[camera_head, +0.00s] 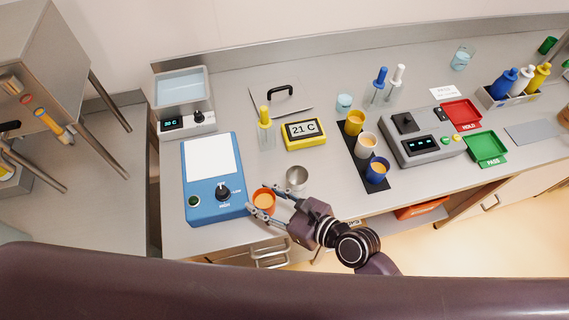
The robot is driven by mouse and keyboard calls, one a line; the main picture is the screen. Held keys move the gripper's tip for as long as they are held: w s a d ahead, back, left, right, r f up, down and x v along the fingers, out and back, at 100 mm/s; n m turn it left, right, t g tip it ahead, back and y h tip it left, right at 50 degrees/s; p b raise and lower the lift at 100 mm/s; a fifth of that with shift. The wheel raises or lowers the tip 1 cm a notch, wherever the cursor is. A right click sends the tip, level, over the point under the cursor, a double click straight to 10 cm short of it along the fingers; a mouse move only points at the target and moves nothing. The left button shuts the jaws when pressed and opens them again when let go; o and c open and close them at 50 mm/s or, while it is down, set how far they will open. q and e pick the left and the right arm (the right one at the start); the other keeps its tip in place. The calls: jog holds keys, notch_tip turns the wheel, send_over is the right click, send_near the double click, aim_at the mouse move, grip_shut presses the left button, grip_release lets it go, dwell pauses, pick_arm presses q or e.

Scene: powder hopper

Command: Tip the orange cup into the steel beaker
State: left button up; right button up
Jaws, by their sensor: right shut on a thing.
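The orange cup (264,201) is near the front edge of the bench, between the blue device and my right arm. Its open top faces the camera and shows a lighter orange inside. My right gripper (262,197) is shut on the orange cup, with its fingers at the cup's sides. The steel beaker (297,178) stands on the bench just behind and to the right of the cup, apart from it. Whether the cup touches the bench is hard to tell. My left gripper is not in the view.
A blue device (212,178) with a white plate stands to the left. Behind are a yellow 21 C display (304,133) and a yellow-topped bottle (265,130). A black mat (366,190) with yellow, white and blue cups lies to the right, beside a grey instrument (425,145).

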jog(key=shift+s+d+r, duration=0.15)
jog(key=shift+d, duration=0.2)
jog(key=shift+w, duration=0.4)
jog(key=shift+w+d+r+m+g+y, duration=0.2)
jog(key=shift+w+d+m+g+y, duration=0.1)
jog(key=shift+d+m+y, duration=0.15)
jog(key=shift+w+d+r+m, duration=0.2)
jog(key=shift+d+m, duration=0.1)
jog(key=shift+m, duration=0.15)
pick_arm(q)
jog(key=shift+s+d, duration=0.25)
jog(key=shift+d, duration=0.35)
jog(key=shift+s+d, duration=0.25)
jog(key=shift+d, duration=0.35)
pick_arm(e)
jog(key=shift+w+d+r+m+g+y, duration=0.25)
jog(key=shift+w+d+r+m+y, duration=0.2)
jog(key=shift+w+r+m, duration=0.1)
jog(key=shift+w+d+r+m+g+y, duration=0.25)
jog(key=shift+w+d+r+m+y, duration=0.15)
jog(key=shift+w+r+m, duration=0.15)
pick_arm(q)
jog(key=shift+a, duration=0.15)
pick_arm(e)
jog(key=shift+w+a, duration=0.15)
